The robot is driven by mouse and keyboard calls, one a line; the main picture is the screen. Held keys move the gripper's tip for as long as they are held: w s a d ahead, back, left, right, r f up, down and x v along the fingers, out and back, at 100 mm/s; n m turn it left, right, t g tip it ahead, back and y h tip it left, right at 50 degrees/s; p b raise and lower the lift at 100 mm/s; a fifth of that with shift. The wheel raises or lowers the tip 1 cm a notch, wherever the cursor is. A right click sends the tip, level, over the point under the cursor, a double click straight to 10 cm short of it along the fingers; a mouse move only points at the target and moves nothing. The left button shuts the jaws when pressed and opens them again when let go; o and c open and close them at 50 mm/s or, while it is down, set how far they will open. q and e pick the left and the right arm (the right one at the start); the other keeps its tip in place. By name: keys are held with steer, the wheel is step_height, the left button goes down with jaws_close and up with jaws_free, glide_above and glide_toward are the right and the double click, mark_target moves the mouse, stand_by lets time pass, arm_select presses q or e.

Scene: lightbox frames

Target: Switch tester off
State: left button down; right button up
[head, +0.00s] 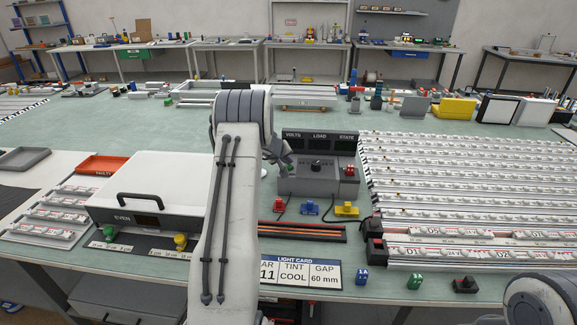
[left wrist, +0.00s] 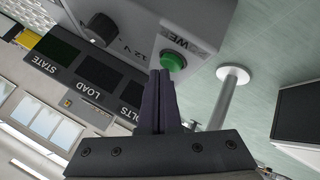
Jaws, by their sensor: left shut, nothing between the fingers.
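The tester (head: 318,180) is a grey box on the bench with a dark display panel (head: 318,142) marked VOLTS, LOAD and STATE. No lit readings show on the panel. A black knob (head: 316,165) sits on its front, and a red part is at its right. In the left wrist view, a green button (left wrist: 173,61) sits beside a partly hidden label, with the knob (left wrist: 101,29) farther left. My left gripper (left wrist: 163,74) is shut and empty, its fingertips at the green button's edge; I cannot tell whether they touch. In the head view my left gripper (head: 283,158) is at the tester's left side.
Red, blue and yellow connectors (head: 346,209) lie in front of the tester. A white box with a black handle (head: 150,185) stands left. Racks of light strips (head: 450,190) fill the right. A light card (head: 296,273) is at the front. My right arm shows at lower right.

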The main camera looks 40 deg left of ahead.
mark_target(288, 167)
arm_select(q)
step_height(288, 167, up, 6)
steer(key=p, duration=0.4)
steer(key=shift+p, duration=0.3)
stand_by(0.4)
